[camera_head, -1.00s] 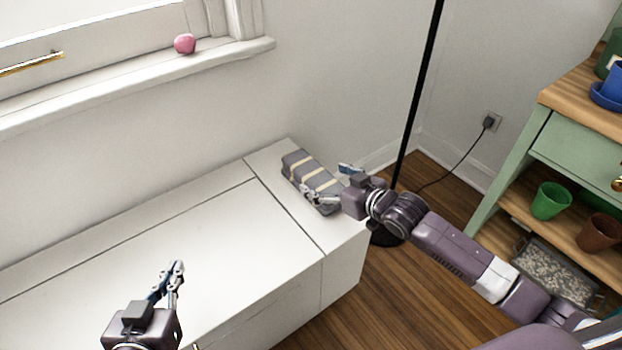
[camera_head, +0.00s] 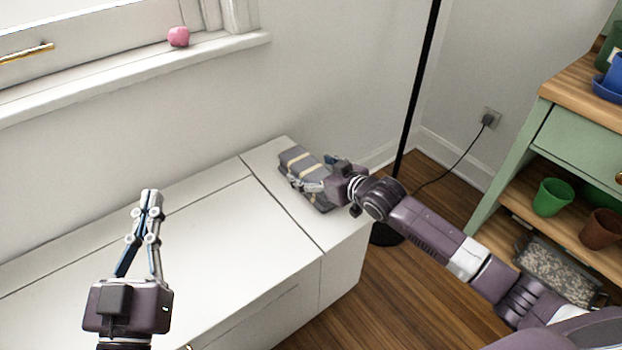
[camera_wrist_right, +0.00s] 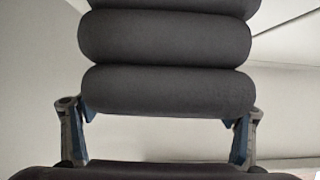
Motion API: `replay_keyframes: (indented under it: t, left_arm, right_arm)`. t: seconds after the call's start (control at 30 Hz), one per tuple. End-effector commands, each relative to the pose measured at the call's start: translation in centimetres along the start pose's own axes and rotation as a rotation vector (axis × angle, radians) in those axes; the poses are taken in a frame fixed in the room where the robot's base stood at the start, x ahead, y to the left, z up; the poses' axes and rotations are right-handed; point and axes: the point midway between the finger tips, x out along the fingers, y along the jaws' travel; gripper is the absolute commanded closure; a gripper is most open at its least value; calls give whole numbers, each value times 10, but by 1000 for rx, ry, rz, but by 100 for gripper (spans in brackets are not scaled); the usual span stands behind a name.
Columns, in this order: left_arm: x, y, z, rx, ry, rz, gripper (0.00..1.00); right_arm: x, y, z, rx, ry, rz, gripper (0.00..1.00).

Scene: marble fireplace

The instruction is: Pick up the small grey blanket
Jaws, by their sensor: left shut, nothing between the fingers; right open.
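The small grey blanket (camera_head: 292,157) is a folded grey bundle with pale bands, lying on the right end of the white cabinet top. In the right wrist view the blanket (camera_wrist_right: 165,90) shows as stacked dark grey rolls. My right gripper (camera_head: 308,180) is at the blanket, partly in front of it. In the right wrist view the open fingers of the right gripper (camera_wrist_right: 160,118) stand one on each side of the lowest roll. I cannot tell if they touch it. My left gripper (camera_head: 150,194) is shut and empty, above the left part of the cabinet.
The white cabinet top (camera_head: 190,240) is clear apart from the blanket. A black lamp pole (camera_head: 415,90) stands just beyond its right end. A pink ball-like object (camera_head: 178,37) sits on the window sill. A green shelf unit with pots (camera_head: 553,197) stands at the right.

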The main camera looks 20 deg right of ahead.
Motion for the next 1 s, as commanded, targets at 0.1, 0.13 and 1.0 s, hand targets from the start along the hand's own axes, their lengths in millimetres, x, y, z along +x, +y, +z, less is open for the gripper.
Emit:
replay_keyframes:
  t: [0.1, 0.13, 1.0]
  left_arm:
    - [0, 1, -7, -1, 35, 2, 100]
    - [0, 1, -8, -2, 38, 2, 100]
    - [0, 1, -8, -1, 37, 2, 100]
  right_arm:
    - [4, 0, 0, -1, 1, -1, 18]
    - [4, 0, 0, -1, 0, 0, 18]
    - [3, 0, -1, 0, 2, -1, 72]
